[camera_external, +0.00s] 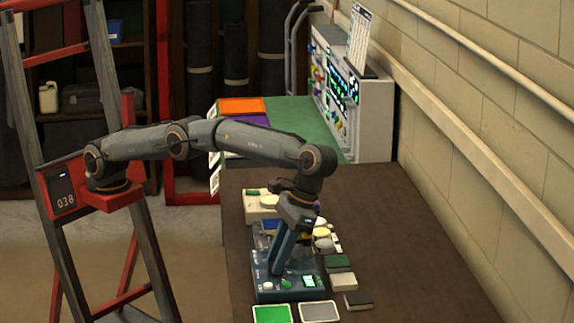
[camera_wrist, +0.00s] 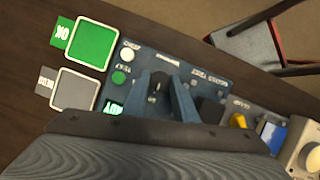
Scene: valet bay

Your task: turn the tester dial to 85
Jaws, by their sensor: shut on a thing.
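The tester is a blue-grey box (camera_external: 262,295) on the brown bench, and its panel fills the middle of the wrist view (camera_wrist: 205,75). It carries a small lit green display (camera_external: 309,281), a white button (camera_wrist: 127,54) and a green button (camera_wrist: 118,77). The display's text is too small to read surely. My gripper (camera_external: 284,262) points down onto the panel, and its two fingers (camera_wrist: 163,92) are shut on the dial (camera_wrist: 157,88), which shows only partly between them. The dial's pointer and scale cannot be read.
A green tray (camera_external: 272,314) and a grey tray (camera_external: 319,311) lie by the tester's near side. Several dark and pale blocks (camera_external: 341,281) sit to its right, and clutter stands behind it. A white instrument rack (camera_external: 372,115) stands at the back. Bare bench (camera_external: 420,270) lies to the right.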

